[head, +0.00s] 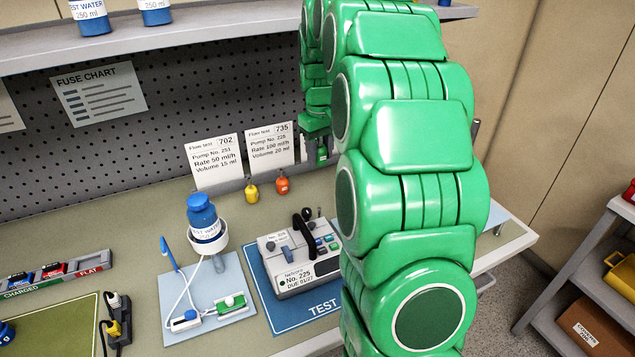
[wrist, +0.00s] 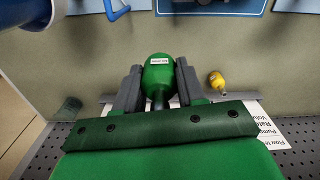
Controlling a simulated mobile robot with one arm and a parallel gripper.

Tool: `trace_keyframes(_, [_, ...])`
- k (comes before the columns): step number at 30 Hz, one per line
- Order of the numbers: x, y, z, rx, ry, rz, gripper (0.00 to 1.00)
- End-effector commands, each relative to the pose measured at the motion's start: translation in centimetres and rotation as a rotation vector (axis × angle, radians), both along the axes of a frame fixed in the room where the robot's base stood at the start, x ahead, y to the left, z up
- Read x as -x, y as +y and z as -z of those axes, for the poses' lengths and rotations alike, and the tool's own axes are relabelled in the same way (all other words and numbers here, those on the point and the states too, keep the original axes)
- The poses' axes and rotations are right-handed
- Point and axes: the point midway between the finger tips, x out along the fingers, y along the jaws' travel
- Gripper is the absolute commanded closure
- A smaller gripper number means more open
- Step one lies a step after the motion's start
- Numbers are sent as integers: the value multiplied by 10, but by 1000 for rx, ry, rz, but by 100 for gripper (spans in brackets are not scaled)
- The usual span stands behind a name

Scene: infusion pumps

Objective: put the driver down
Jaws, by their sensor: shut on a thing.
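The driver has a green bulb-shaped handle with a white label and shows in the wrist view (wrist: 158,72). My gripper (wrist: 159,88) is shut on it, with a dark grey finger on each side. The driver's lower part is hidden behind the gripper's green body. A grey rail (wrist: 250,96) runs behind the gripper; I cannot tell whether the driver touches it.
A yellow driver (head: 252,191) and an orange driver (head: 282,182) sit at the rail below two flow test cards (head: 240,160). In front are a pump (head: 300,262) on a blue TEST mat (head: 290,318) and a water bottle (head: 203,216) in a stand.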

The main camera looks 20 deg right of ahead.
Motion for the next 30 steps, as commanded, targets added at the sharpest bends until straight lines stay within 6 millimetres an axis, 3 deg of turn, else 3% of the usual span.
trace_keyframes(10, [-10, -21, 4, 2, 0, 3, 92])
trace_keyframes(21, [-9, -20, 41, 1, 2, 2, 92])
trace_keyframes(30, [-18, -23, 57, 1, -1, 3, 92])
